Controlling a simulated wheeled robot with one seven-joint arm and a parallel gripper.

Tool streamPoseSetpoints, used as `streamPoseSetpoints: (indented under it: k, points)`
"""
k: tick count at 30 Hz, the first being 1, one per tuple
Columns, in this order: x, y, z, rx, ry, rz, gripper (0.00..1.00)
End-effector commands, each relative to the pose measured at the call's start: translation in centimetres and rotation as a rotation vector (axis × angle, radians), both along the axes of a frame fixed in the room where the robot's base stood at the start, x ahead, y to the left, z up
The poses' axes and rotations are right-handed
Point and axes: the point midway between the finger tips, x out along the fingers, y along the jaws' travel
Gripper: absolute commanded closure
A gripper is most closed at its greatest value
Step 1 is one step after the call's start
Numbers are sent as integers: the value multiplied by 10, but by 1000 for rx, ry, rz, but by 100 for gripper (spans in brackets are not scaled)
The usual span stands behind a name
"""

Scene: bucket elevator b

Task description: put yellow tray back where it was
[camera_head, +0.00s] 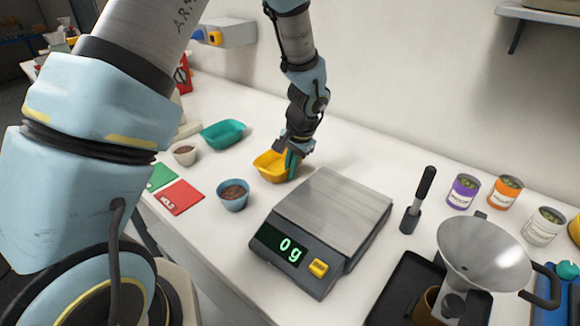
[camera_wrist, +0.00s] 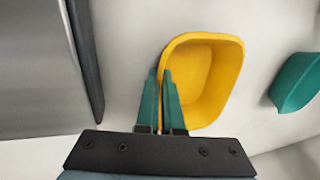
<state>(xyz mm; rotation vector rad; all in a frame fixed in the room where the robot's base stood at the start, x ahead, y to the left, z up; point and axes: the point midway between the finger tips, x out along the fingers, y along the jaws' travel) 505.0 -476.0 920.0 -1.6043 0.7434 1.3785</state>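The yellow tray (camera_head: 266,168) is on or just above the white counter, behind the small blue bowl and left of the scale; I cannot tell whether it touches the counter. My gripper (camera_head: 292,168) is at the tray's right side. In the wrist view, the green fingers of my gripper (camera_wrist: 161,80) are close together at the left wall of the yellow tray (camera_wrist: 222,85), with a strip of yellow between them. They look shut on that wall. The inside of the tray looks empty.
A teal tray (camera_head: 222,133) stands behind left. A small bowl (camera_head: 184,155), a blue bowl (camera_head: 233,197) with brown contents and a red card (camera_head: 180,197) are nearby. The scale (camera_head: 330,215) reads 0 g. Cans and a funnel (camera_head: 485,255) stand right.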

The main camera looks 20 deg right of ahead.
Motion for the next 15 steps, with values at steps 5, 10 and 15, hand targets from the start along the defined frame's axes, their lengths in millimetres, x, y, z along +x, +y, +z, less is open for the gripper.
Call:
streamPoseSetpoints:
  k: [5,10,15]
  points:
    - [0,0,-2,-1,-1,1,100]
    - [0,0,-4,-1,-1,1,100]
    - [0,0,-4,-1,-1,1,81]
